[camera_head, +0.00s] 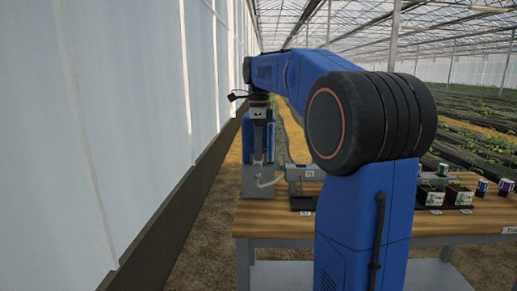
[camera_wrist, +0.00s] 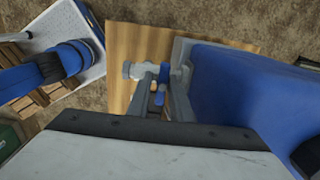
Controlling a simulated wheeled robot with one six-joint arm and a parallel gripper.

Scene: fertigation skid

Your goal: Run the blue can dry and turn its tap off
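The blue can (camera_head: 246,135) stands at the left end of the wooden bench, partly hidden behind my gripper (camera_head: 259,158). In the wrist view the blue can (camera_wrist: 235,85) fills the right side. A pale grey tap-like fitting (camera_wrist: 142,71) with a blue part beside it shows near the middle of the wrist view. In the head view a pale bent piece (camera_head: 268,182) shows low in front of the can. My gripper points down close to the can. The liquid level is not visible.
The wooden bench (camera_head: 272,222) runs right from the can. A grey stand-like device (camera_head: 304,173) sits just right of it. Small planted pots (camera_head: 460,194) and cups (camera_head: 505,185) stand farther right. A pale greenhouse wall (camera_head: 130,120) is close on the left.

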